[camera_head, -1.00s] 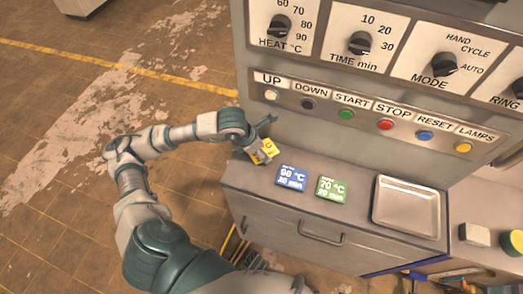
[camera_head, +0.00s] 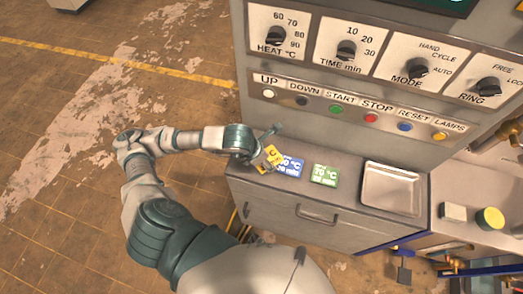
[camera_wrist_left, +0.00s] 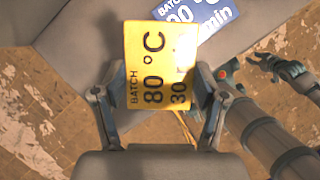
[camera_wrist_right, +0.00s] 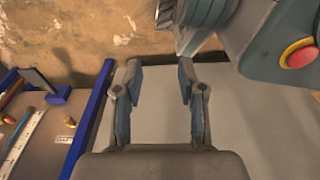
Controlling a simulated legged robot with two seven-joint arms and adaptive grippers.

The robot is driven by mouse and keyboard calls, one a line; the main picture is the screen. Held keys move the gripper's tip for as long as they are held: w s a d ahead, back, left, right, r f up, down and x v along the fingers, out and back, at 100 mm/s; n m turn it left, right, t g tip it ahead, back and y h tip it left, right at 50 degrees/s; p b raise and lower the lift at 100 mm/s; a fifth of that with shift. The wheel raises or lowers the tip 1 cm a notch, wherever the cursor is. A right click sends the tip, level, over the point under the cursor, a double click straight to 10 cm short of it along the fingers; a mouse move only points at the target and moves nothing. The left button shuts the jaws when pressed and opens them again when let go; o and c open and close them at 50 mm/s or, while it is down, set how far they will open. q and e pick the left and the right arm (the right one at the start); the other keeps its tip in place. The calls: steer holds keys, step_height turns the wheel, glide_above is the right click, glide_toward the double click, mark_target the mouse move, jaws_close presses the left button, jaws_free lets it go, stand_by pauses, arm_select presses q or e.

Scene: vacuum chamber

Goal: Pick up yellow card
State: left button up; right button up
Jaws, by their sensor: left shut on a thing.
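The yellow card (camera_head: 272,156), marked 80 °C, is held in my left gripper (camera_head: 262,158) at the left end of the counter. In the left wrist view the yellow card (camera_wrist_left: 160,60) sits between the two fingers of the left gripper (camera_wrist_left: 155,88), which are shut on its sides. The card hides part of the blue 90 °C card (camera_head: 291,168) in the head view. Whether the yellow card still touches the counter I cannot tell. My right gripper (camera_wrist_right: 158,80) is open with nothing between its fingers in the right wrist view.
A green 70 °C card (camera_head: 325,175) lies right of the blue one. An empty metal tray (camera_head: 392,190) lies farther right on the counter. The panel with knobs and buttons (camera_head: 352,105) rises behind. In the right wrist view a blue-edged surface (camera_wrist_right: 90,120) lies at left.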

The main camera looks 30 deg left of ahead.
arm_select(q)
steer(key=s+p, duration=0.1)
steer(key=p, duration=0.1)
steer(key=d+p, duration=0.1)
steer(key=p, duration=0.2)
steer(key=shift+s+r, duration=0.2)
steer(key=shift+s, duration=0.15)
steer(key=s+d+p, duration=0.2)
steer(key=s, duration=0.1)
steer(key=shift+s+d+r, duration=0.1)
steer(key=shift+d, duration=0.2)
steer(key=shift+s+d+p, duration=0.35)
steer(key=shift+s+p, duration=0.15)
steer(key=shift+p, duration=0.2)
arm_select(e)
steer(key=s+d+r, duration=0.2)
steer(key=s+r, duration=0.1)
steer(key=s, duration=0.7)
steer(key=shift+s+d+g, duration=0.15)
steer(key=shift+g, duration=0.15)
